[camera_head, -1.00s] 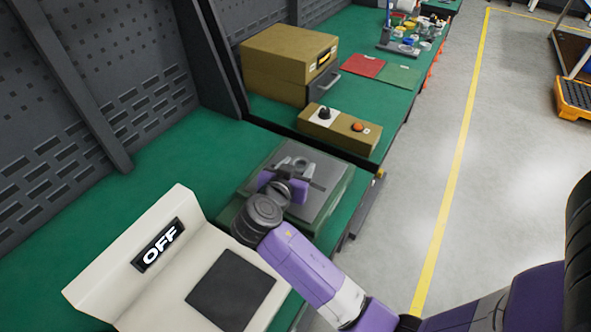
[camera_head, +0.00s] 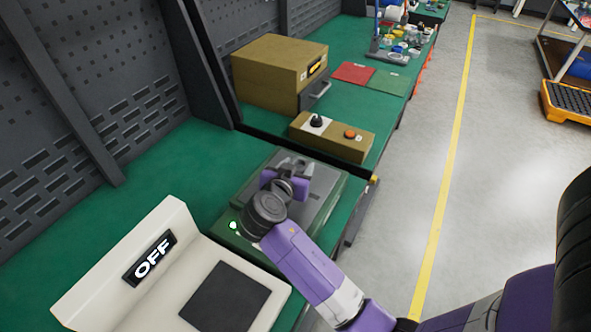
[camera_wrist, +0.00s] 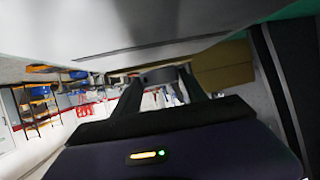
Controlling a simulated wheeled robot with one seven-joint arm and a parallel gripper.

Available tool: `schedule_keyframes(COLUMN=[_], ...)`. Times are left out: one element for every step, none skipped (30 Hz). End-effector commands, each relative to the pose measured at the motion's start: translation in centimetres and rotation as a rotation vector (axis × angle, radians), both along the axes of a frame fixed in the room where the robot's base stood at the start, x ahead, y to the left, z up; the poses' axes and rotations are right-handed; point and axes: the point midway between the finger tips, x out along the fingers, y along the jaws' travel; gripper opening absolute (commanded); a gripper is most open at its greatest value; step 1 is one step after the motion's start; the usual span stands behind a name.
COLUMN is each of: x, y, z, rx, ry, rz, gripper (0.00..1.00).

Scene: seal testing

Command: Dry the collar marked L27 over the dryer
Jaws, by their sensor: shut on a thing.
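My gripper (camera_head: 297,170) is over the grey top of a low green-sided box (camera_head: 328,186), which looks like the dryer. A small green light (camera_head: 233,226) glows on its near left corner. In the wrist view my gripper (camera_wrist: 158,80) is shut on a dark ring, the collar (camera_wrist: 158,75), held between the fingertips. In the head view the collar is small and mostly hidden by the gripper. I cannot read any L27 mark. I cannot tell how large the gap between collar and box is.
A cream device (camera_head: 120,268) reading OFF, with a dark square plate, stands nearest. Beyond are a tan control box (camera_head: 345,140) with knob and orange button, a tan cabinet (camera_head: 265,75), red (camera_head: 353,72) and green mats (camera_head: 392,82), and several small parts.

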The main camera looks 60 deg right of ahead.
Motion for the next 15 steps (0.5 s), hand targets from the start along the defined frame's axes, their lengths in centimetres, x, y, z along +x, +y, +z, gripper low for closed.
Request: schedule_keyframes(x=[0.01, 0.01, 0.01, 0.01, 0.0, 0.01, 0.01, 0.01, 0.01, 0.01, 0.01, 0.02, 0.02, 0.02, 0.02], y=[-0.15, -0.2, -0.25, -0.26, -0.27, -0.27, -0.27, -0.27, -0.26, -0.26, -0.26, -0.25, -0.25, -0.25, -0.25], z=[0.07, 0.07, 0.07, 0.08, 0.07, 0.07, 0.07, 0.07, 0.08, 0.08, 0.08, 0.1, 0.16, 0.26, 0.44], rx=[-0.001, -0.001, -0.001, -0.001, -0.001, -0.001, -0.001, -0.001, -0.001, -0.001, -0.001, -0.001, -0.001, -0.001, -0.001], ry=[-0.001, -0.001, -0.001, -0.001, -0.001, -0.001, -0.001, -0.001, -0.001, -0.001, -0.001, -0.001, -0.001, -0.001, -0.002], rz=[0.0, 0.0, 0.0, 0.0, 0.0, 0.0, 0.0, 0.0, 0.0, 0.0, 0.0, 0.0, 0.0, 0.0, -0.001], gripper=[0.0, 0.0, 0.0, 0.0, 0.0, 0.0, 0.0, 0.0, 0.0, 0.0, 0.0, 0.0, 0.0, 0.0, 0.0])
